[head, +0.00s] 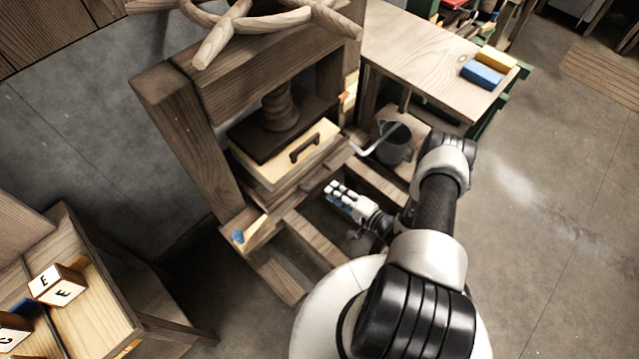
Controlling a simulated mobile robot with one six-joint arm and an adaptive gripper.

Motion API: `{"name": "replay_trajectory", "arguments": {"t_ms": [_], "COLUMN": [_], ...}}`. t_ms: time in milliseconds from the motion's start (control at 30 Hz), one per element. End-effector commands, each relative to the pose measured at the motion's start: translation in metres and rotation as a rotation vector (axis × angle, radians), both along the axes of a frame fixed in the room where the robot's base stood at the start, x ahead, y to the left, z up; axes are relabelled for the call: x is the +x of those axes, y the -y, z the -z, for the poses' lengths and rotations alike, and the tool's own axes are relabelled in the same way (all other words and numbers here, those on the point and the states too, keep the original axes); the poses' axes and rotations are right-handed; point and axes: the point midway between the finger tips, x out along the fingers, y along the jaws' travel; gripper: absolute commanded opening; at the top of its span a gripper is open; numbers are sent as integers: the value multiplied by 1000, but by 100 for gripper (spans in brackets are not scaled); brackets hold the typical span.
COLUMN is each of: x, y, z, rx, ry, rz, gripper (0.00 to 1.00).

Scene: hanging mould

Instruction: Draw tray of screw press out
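The wooden screw press (185,135) stands left of centre in the head view, with its thick screw (280,108) above a dark pressing plate. The tray sits within the press frame. My gripper (336,190) is in front of the press, below and right of the handle in the picture, and looks apart from it. Its fingers point toward the press. They are too small to tell whether they are open or shut. I see nothing held.
Lettered cubes (57,285) lie at lower left. The floor at right is clear.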

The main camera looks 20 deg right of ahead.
Motion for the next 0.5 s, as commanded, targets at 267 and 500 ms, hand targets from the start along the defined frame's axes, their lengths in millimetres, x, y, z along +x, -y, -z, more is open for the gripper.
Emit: {"name": "replay_trajectory", "arguments": {"t_ms": [267,500], "x": [50,69], "y": [-21,-28], "z": [12,16], "rx": [-3,-2], "ry": [2,1], "rz": [-4,0], "gripper": [23,23]}}
